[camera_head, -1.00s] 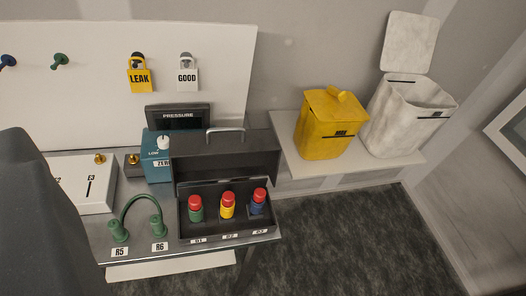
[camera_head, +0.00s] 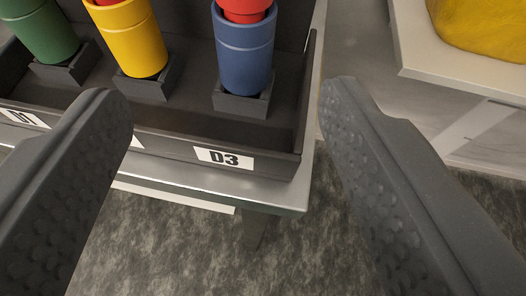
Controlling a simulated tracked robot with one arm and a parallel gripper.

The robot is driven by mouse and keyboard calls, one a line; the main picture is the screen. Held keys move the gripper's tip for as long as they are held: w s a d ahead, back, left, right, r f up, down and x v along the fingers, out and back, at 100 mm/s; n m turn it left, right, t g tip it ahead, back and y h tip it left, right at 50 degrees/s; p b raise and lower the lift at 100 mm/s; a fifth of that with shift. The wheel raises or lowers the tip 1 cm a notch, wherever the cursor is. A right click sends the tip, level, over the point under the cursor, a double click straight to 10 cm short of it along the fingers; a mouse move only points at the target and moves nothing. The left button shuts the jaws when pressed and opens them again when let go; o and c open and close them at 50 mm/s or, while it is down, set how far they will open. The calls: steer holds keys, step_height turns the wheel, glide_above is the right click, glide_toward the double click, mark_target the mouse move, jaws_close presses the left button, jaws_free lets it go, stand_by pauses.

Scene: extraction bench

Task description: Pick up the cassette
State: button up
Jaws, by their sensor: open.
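No thing in view is labelled as a cassette. A blue cylinder with a red top (camera_head: 244,52) stands upright in a square holder behind the D3 label. A yellow cylinder (camera_head: 133,38) and a green cylinder (camera_head: 40,30) stand in holders to its left, their tops cut off or only partly in view. They sit in a dark open case (camera_head: 215,166) at the bench's corner. My gripper (camera_head: 226,98) is open, its two grey fingers wide apart. The blue cylinder shows between and beyond the fingertips, and nothing is held.
The case's front wall and right wall stand close around the blue cylinder. The metal bench edge (camera_head: 268,197) runs below the case, with dark carpet beneath. A pale shelf (camera_head: 425,75) with a yellow container (camera_head: 485,25) is at the upper right.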

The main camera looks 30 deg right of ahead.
mark_target(239, 53)
steer(key=x, duration=0.5)
steer(key=f+x, duration=0.1)
steer(key=x, duration=0.2)
steer(key=shift+s+f, duration=0.1)
steer(key=shift+f, duration=0.05)
steer(key=shift+w+d+f, duration=0.15)
steer(key=shift+w+d, duration=0.25)
steer(key=shift+w, duration=0.15)
steer(key=shift+x, duration=1.95)
steer(key=shift+d, duration=0.2)
steer(key=shift+s, duration=0.1)
steer(key=shift+f, duration=0.1)
steer(key=c, duration=1.1)
